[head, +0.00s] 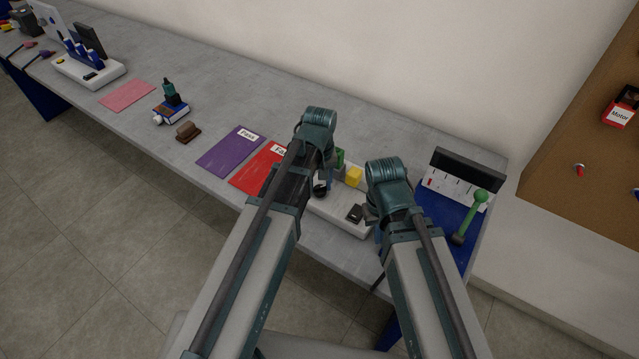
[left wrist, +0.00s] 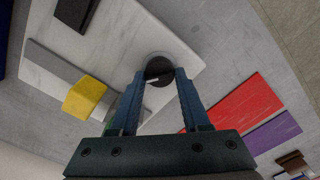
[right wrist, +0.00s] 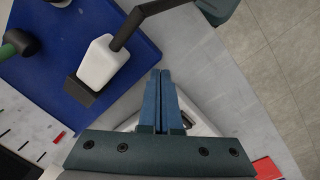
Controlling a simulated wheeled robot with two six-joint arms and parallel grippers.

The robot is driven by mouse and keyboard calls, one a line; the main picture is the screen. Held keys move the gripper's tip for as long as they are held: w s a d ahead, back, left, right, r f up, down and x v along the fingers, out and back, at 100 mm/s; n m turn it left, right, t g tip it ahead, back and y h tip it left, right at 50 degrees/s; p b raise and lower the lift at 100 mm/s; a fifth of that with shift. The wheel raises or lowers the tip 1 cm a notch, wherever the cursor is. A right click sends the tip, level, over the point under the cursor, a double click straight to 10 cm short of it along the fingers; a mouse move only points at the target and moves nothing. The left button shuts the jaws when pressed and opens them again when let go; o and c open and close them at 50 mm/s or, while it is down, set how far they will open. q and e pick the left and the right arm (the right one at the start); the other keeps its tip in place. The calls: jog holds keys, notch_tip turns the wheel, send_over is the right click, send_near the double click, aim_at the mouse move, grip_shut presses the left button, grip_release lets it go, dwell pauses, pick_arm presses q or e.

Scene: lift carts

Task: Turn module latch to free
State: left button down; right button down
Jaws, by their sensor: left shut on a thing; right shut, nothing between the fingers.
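A white base (head: 338,218) stands on the bench and carries a black round knob (head: 320,189), which looks like the module latch. In the left wrist view the knob (left wrist: 159,71) sits between the fingertips of my left gripper (left wrist: 161,76), which is shut on it. The base (left wrist: 124,38) also carries a yellow block (head: 354,177), a dark block (head: 355,213) and a grey bar (left wrist: 60,64). In the head view my left arm hides part of the base. My right gripper (right wrist: 160,73) is shut and empty, above the bench right of the base.
Red (head: 260,178) and purple (head: 229,152) sheets lie left of the base. A brown block (head: 188,132) is further left.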

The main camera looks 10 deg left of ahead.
aim_at(320, 187)
pick_arm(q)
jog(key=m, duration=0.5)
jog(key=shift+m, duration=0.3)
jog(key=m, duration=0.5)
jog(key=shift+d, duration=0.1)
jog(key=shift+m, duration=0.4)
jog(key=shift+c, duration=1.9)
grip_release()
jog(key=shift+r, duration=0.1)
pick_arm(e)
jog(key=shift+r, duration=0.1)
pick_arm(q)
notch_tip(320, 187, up, 14)
jog(key=p, duration=1.4)
pick_arm(e)
notch_tip(320, 187, up, 14)
